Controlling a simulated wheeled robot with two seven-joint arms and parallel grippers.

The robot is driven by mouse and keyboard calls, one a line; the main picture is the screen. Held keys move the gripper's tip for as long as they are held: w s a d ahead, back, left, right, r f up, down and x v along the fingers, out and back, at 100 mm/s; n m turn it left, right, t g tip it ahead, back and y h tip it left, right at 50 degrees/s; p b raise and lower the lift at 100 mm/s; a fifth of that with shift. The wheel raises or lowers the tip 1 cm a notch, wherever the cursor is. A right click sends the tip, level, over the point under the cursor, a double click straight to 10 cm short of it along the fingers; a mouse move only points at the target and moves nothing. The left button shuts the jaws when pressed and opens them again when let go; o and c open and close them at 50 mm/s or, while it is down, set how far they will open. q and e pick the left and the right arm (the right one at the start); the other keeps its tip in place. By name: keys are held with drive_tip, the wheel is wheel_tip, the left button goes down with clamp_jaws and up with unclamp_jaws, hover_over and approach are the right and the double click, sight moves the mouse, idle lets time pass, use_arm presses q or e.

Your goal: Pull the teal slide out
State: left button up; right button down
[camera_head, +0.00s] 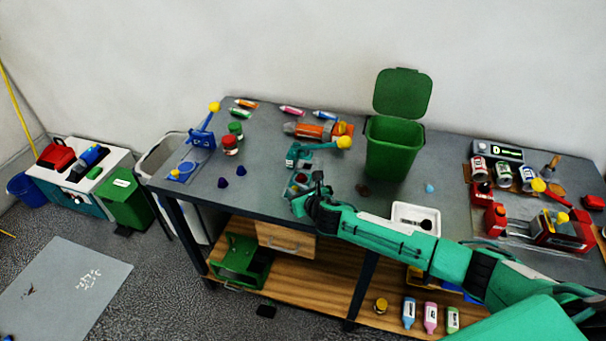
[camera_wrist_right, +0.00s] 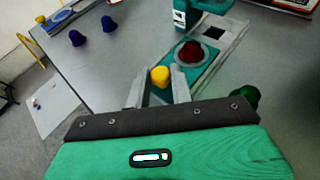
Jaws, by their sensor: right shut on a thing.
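The teal press (camera_head: 302,154) with a yellow-tipped lever stands on the workbench in the head view. Its teal slide (camera_wrist_right: 207,68) reaches toward me in the right wrist view and carries a dark red piece (camera_wrist_right: 190,52) in a round grey seat. A yellow knob (camera_wrist_right: 160,77) is at the slide's near end. My right gripper (camera_head: 298,198) is at the near end of the slide, and in the wrist view its fingers (camera_wrist_right: 158,88) are shut on the yellow knob. The fingers and arm hide part of the slide in the head view. My left gripper is not in view.
A green bin (camera_head: 393,148) with its lid up stands right of the press. A blue press (camera_head: 202,138), purple pieces (camera_head: 222,183) and red and green jars are on the left. A white tray (camera_head: 400,208) lies near my right forearm. The bench's front edge is close.

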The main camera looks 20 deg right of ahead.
drive_tip(key=shift+s+a, duration=0.35)
drive_tip(key=shift+s, duration=0.25)
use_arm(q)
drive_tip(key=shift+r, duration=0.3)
use_arm(e)
drive_tip(key=shift+a+f, duration=0.1)
drive_tip(key=shift+f, duration=0.1)
drive_tip(key=shift+s, duration=0.1)
drive_tip(key=c, duration=1.3)
unclamp_jaws()
drive_tip(key=shift+r, duration=0.1)
drive_tip(key=shift+o, duration=0.2)
drive_tip(key=shift+s, duration=0.15)
use_arm(q)
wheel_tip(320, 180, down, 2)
drive_tip(key=shift+b, duration=0.95)
use_arm(e)
drive_tip(key=v, duration=1.3)
drive_tip(key=shift+s+r, duration=0.25)
drive_tip(key=shift+r, duration=0.05)
